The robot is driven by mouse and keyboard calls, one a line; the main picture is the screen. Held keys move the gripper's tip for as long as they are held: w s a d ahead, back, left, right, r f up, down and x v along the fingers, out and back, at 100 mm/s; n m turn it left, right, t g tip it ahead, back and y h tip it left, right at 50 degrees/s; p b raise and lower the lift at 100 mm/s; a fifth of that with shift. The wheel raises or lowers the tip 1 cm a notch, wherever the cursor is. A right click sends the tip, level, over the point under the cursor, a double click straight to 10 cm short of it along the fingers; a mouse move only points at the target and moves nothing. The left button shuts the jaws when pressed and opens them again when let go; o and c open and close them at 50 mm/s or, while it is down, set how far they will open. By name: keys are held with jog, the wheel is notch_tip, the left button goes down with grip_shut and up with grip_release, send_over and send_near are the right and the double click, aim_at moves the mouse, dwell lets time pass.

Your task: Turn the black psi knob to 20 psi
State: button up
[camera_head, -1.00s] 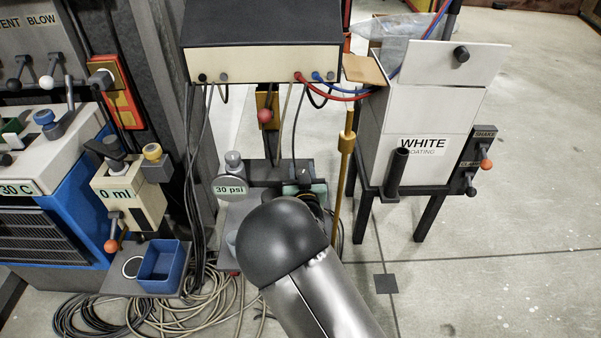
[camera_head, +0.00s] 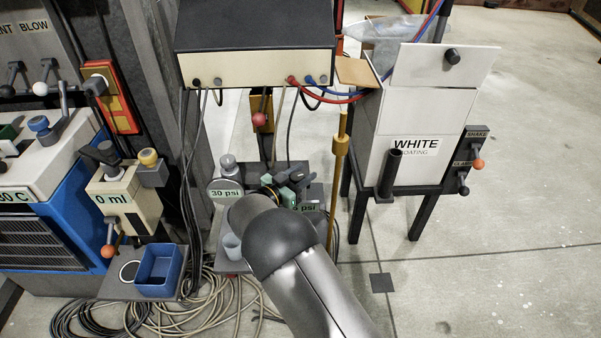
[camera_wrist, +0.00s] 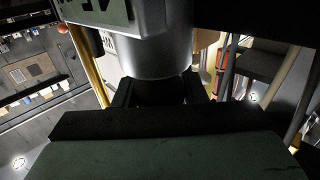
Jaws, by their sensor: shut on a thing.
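In the wrist view, my gripper (camera_wrist: 158,95) is shut on a dark part directly beneath a silver cylinder (camera_wrist: 155,55); this appears to be the black psi knob, mostly hidden by the fingers. A green label (camera_wrist: 100,10) shows above the cylinder, its text cut off. A round gauge plate (camera_head: 225,191) reading 30 psi stands just beyond the arm's end. A second label (camera_head: 303,208), partly covered and ending in "5 psi", is to its right.
A brass rod (camera_head: 340,160) stands right of the arm, before the WHITE coating bin (camera_head: 415,140). The 0 ml dispenser (camera_head: 115,200) and blue cup (camera_head: 160,268) are left. Loose cables cover the floor below.

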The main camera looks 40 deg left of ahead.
jog(key=shift+m+h, duration=0.6)
jog(key=shift+h, duration=0.3)
jog(key=shift+d+g+h, duration=0.1)
jog(key=shift+g+h, duration=0.2)
jog(key=o, duration=1)
